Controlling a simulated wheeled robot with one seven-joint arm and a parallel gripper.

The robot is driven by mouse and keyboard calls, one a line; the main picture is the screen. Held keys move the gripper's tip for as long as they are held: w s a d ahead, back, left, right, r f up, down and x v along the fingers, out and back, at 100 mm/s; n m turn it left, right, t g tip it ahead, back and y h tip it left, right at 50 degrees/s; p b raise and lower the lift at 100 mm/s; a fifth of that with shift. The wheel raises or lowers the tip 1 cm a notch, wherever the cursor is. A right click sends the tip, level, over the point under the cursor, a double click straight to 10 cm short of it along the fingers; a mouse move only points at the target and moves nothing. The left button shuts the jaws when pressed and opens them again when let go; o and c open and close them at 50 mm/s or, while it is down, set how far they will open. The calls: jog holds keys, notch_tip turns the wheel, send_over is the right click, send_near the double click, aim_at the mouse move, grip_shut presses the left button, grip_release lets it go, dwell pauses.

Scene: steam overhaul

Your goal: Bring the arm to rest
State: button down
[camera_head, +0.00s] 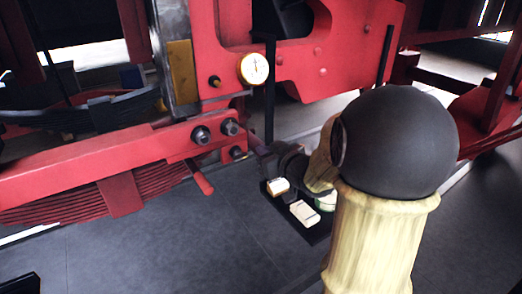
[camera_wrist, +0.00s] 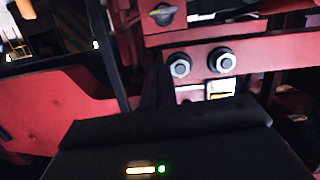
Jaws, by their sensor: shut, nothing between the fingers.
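My arm crosses the right of the head view, with a large dark joint and pale links. My gripper (camera_head: 258,150) is at its far end, small and dark, close to the bolted end of the red beam (camera_head: 100,165). I cannot tell whether it touches the beam. In the wrist view the dark gripper body fills the bottom, with its narrow fingers (camera_wrist: 155,88) pointing ahead. The fingers are shut and hold nothing.
A red locomotive frame (camera_head: 320,58) with a round gauge (camera_head: 254,69) stands behind the gripper. Below the gripper, a dark tray (camera_head: 317,236) holds small blocks (camera_head: 304,213). A leaf spring (camera_head: 120,203) hangs under the beam. The grey floor (camera_head: 190,250) in front is mostly clear.

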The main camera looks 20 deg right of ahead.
dwell(0.4)
jog(key=s+a+f+m+g+h+p, duration=0.1)
jog(key=s+a+f+g, duration=0.4)
jog(key=s, duration=0.5)
jog(key=s+a+f+m+g+h+p, duration=0.1)
jog(key=s+a+f+m+g, duration=0.1)
jog(key=s+a+f+g, duration=0.2)
jog(key=s+f+g, duration=0.3)
jog(key=s+f, duration=0.1)
jog(key=s, duration=0.2)
jog(key=shift+a+f+g+h, duration=0.3)
jog(key=shift+a, duration=0.05)
